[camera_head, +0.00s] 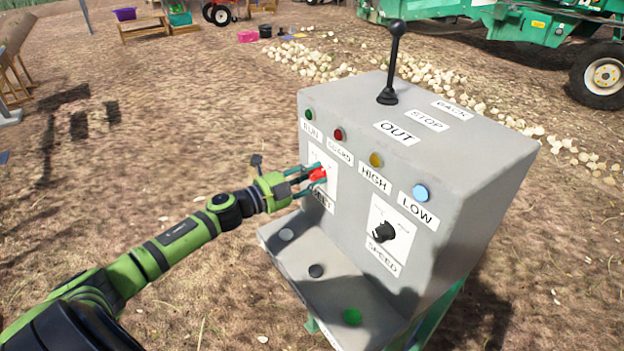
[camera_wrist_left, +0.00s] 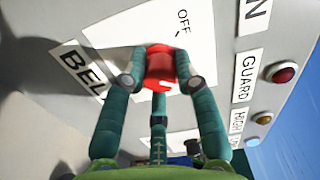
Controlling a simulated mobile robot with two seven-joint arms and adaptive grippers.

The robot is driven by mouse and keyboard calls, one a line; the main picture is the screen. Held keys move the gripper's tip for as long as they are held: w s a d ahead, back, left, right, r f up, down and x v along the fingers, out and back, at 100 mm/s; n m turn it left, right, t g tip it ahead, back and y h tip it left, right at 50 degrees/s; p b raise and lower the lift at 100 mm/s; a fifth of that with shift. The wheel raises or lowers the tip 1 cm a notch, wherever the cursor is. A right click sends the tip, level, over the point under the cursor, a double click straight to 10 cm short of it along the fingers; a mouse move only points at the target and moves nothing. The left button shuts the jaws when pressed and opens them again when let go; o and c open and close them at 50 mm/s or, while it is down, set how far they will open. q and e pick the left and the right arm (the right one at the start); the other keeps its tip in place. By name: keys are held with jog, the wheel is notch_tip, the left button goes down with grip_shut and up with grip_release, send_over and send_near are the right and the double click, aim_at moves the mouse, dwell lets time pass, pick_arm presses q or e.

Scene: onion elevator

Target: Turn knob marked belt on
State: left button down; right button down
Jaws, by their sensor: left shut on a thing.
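The red belt knob (camera_head: 318,174) sits on a white plate on the front of the grey control box (camera_head: 465,150). In the left wrist view the red knob (camera_wrist_left: 160,68) is between the fingers, beside the printed word OFF and above a BELT label (camera_wrist_left: 84,70) that is partly hidden. My left gripper (camera_head: 312,178) is shut on the red knob, its teal fingers on either side of it. The left gripper also shows in the left wrist view (camera_wrist_left: 160,80). The knob's exact pointer direction is hidden by the fingers. My right gripper is not in view.
A black SPEED knob (camera_head: 384,231) is to the right on the same face. Green, red, yellow and blue buttons (camera_head: 376,160) line the top edge. A black lever (camera_head: 392,62) stands on top. A lower ledge (camera_head: 330,285) juts out below. Open dirt ground lies left.

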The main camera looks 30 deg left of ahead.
pick_arm(q)
jog(key=shift+a+f+m, duration=0.2)
jog(key=shift+m, duration=0.5)
jog(key=shift+r+b, duration=0.2)
jog(key=shift+b, duration=0.1)
jog(key=c, duration=0.9)
grip_release()
jog(key=shift+c, duration=0.2)
jog(key=shift+w+a, duration=0.1)
jog(key=shift+a, duration=0.05)
jog(key=shift+s, duration=0.55)
jog(key=v, duration=1.1)
jog(key=shift+a, duration=0.1)
